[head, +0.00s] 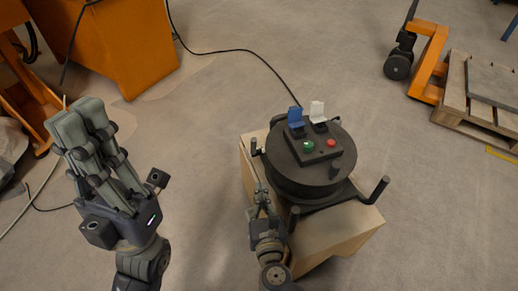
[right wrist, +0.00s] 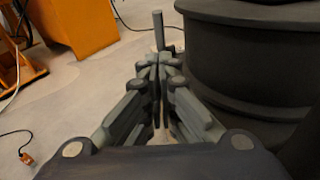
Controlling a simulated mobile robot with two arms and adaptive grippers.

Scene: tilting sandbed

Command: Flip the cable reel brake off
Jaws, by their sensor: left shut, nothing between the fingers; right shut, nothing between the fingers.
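The black cable reel (head: 301,180) sits on a light brown box. On its top is a dark panel (head: 326,148) with a green button (head: 308,147), a red button (head: 331,143), an upright blue flap (head: 296,117) and an upright white flap (head: 318,111). I cannot tell which part is the brake. My right gripper (head: 262,188) is shut and empty, low beside the reel's left side. In the right wrist view its fingers (right wrist: 160,65) point at a dark post (right wrist: 158,30), with the reel drum (right wrist: 240,60) at right. My left gripper (head: 78,115) is shut, empty, far left of the reel.
The box (head: 340,235) stands on open grey floor. Dark posts stick up around the reel (head: 376,189). A black cable (head: 240,50) runs from the back to the reel. An orange cabinet (head: 120,45) is at back left; a wooden pallet (head: 463,122) is at right.

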